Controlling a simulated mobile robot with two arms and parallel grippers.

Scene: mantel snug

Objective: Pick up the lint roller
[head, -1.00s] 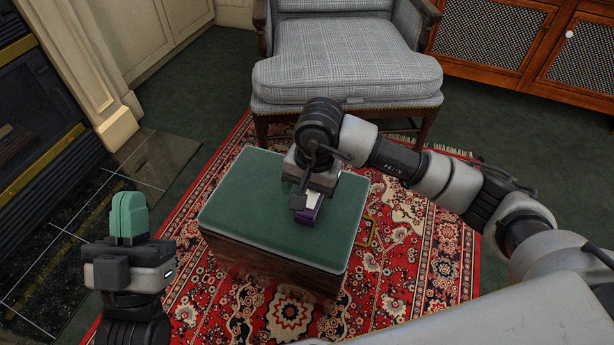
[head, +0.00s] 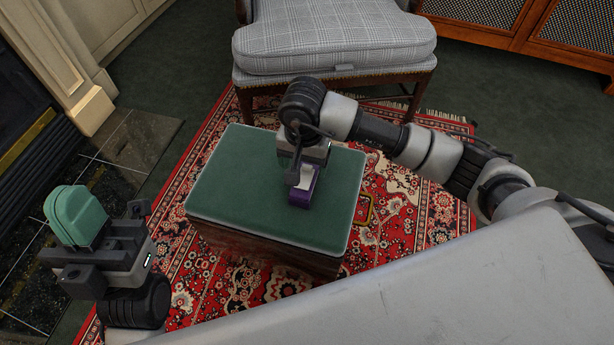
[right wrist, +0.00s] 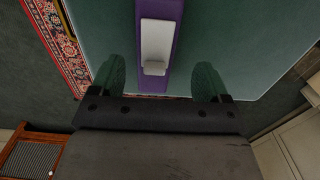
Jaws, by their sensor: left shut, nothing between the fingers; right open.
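A purple and white object, the only thing here that could be the lint roller (head: 304,188), lies on the green top of a low box-like stool (head: 235,185). My right gripper (right wrist: 158,78) is open above it, pointing down. In the right wrist view the purple body (right wrist: 152,85) and its white part lie between the two green fingers, with a gap on each side. Its far end runs out of that view. In the head view my right wrist hides part of it. My left gripper (head: 75,212) is shut and empty at the lower left, away from the stool.
A grey plaid armchair (head: 335,38) stands behind the stool. A red patterned rug (head: 420,215) lies under it. A yellow-edged item (head: 366,210) is beside the stool's right side. A fireplace surround (head: 75,60) is at left. Most of the stool top is clear.

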